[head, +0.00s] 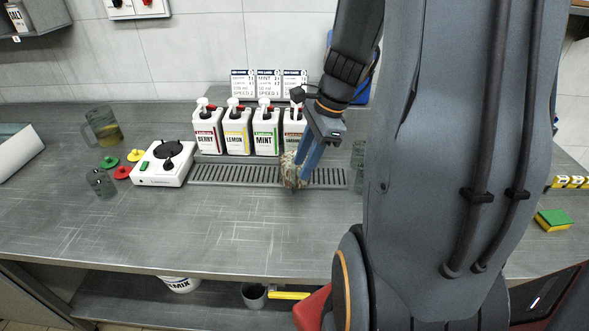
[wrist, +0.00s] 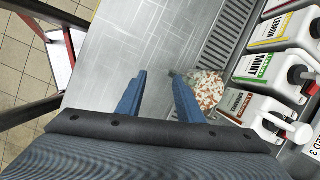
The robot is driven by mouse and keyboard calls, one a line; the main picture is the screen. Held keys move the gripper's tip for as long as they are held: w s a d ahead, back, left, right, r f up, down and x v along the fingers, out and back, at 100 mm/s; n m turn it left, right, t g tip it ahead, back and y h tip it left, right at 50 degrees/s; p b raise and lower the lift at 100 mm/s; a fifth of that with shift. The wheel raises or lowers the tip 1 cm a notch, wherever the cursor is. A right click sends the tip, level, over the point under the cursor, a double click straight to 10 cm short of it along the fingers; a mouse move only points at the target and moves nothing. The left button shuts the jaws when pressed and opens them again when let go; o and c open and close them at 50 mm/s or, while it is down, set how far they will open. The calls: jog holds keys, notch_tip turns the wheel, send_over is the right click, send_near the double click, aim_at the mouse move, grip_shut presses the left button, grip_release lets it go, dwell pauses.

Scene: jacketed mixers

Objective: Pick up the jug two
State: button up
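A clear jug with a handle and amber liquid (head: 103,127) stands at the left back of the counter. A smaller clear vessel (head: 101,182) stands in front of it. Another clear vessel (head: 358,160) is partly hidden behind my arm. I see no number marking any of them as jug two. My gripper (head: 300,172) points down over the drip grate, beside a speckled, crumpled-looking item (head: 287,168). In the wrist view my gripper (wrist: 158,85) is open, with bare counter between its fingers. The speckled item (wrist: 207,90) lies just right of the right finger.
White bottles labelled Berry (head: 206,131), Lemon (head: 236,132) and Mint (head: 266,132) stand in a row behind the grate (head: 235,175), with another bottle (head: 293,132) beside them. A white stirrer base (head: 163,163) and coloured lids are to the left. The front counter is clear.

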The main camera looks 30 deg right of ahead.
aim_at(293, 194)
jog(key=w+f+m, duration=0.1)
jog(key=f, duration=0.2)
jog(key=w+f+m, duration=0.1)
jog(key=f, duration=0.3)
jog(key=w+a+f+m, duration=0.1)
jog(key=f, duration=0.3)
jog(key=shift+w+a+m+t+y, duration=0.1)
jog(key=shift+m+t+y, duration=0.2)
jog(key=shift+r, duration=0.1)
grip_shut()
dwell(1.3)
